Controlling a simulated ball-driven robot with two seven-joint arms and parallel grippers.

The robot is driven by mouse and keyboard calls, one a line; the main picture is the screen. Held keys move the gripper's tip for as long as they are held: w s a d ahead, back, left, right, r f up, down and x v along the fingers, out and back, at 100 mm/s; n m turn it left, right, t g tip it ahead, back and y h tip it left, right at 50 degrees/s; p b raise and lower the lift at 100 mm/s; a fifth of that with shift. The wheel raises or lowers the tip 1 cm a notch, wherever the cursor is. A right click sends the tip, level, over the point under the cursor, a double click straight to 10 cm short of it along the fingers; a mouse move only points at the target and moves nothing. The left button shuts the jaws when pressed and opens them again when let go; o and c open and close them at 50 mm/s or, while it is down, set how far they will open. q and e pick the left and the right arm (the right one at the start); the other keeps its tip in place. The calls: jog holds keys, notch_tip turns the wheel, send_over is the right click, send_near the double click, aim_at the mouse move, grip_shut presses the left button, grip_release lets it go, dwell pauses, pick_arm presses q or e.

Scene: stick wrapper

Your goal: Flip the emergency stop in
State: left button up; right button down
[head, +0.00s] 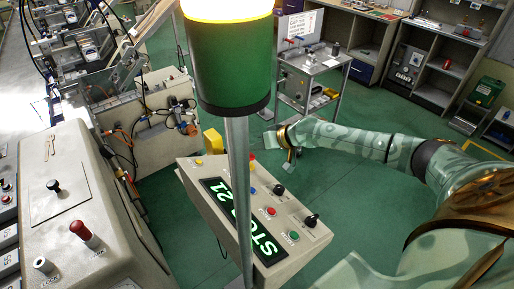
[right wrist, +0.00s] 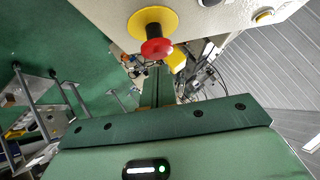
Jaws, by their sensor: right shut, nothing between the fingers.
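The emergency stop, a red mushroom button (right wrist: 157,48) on a round yellow base, stands out from the beige console face at the top of the right wrist view. In the head view, a small red and yellow part (head: 252,158) shows at the console's far edge, partly behind a pole. My right gripper (head: 285,142) is shut and empty, just right of that edge. Its green housing fills the bottom of the wrist view, below the button. No contact with the button is visible. My left gripper is not in view.
The beige control console (head: 190,213) has a lit display, knobs and coloured buttons. A green signal lamp (head: 229,60) on a pole blocks part of it. A metal cart (head: 313,72) stands behind, and another control panel (head: 70,180) is left.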

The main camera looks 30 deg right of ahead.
aim_at(253, 156)
jog(key=shift+a+f, duration=0.2)
jog(key=shift+f, duration=0.25)
jog(key=shift+s+a+f, duration=0.15)
jog(key=shift+a+f, duration=0.1)
jog(key=shift+f, duration=0.2)
jog(key=shift+s+a+f, duration=0.1)
jog(key=shift+a+f, duration=0.1)
jog(key=shift+f, duration=0.25)
